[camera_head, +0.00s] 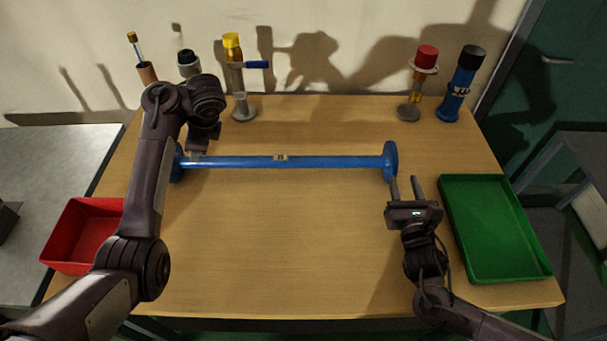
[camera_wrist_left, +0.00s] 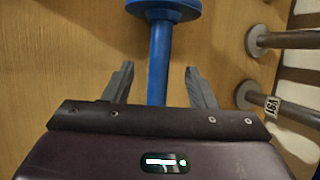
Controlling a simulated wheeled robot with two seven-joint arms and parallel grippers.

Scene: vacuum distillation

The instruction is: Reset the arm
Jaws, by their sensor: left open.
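My left gripper (camera_wrist_left: 159,72) is open, with its two fingers apart. In the left wrist view the blue pipe (camera_wrist_left: 158,60) runs between the fingers, with its round flange (camera_wrist_left: 165,8) beyond. I cannot tell whether the fingers are around the pipe or above it. In the head view my left arm hangs over the pipe's left end and hides most of that gripper. The blue pipe (camera_head: 240,162) lies across the table. My right gripper (camera_head: 405,186) is open and empty, just below the pipe's right flange (camera_head: 391,161).
A red bin (camera_head: 70,235) stands at the left edge and a green tray (camera_head: 492,230) at the right. Upright fittings line the back: a yellow-topped valve (camera_head: 236,80), a red-topped piece (camera_head: 423,70) and a blue pipe piece (camera_head: 458,88). The wooden table's (camera_head: 280,250) front middle is clear.

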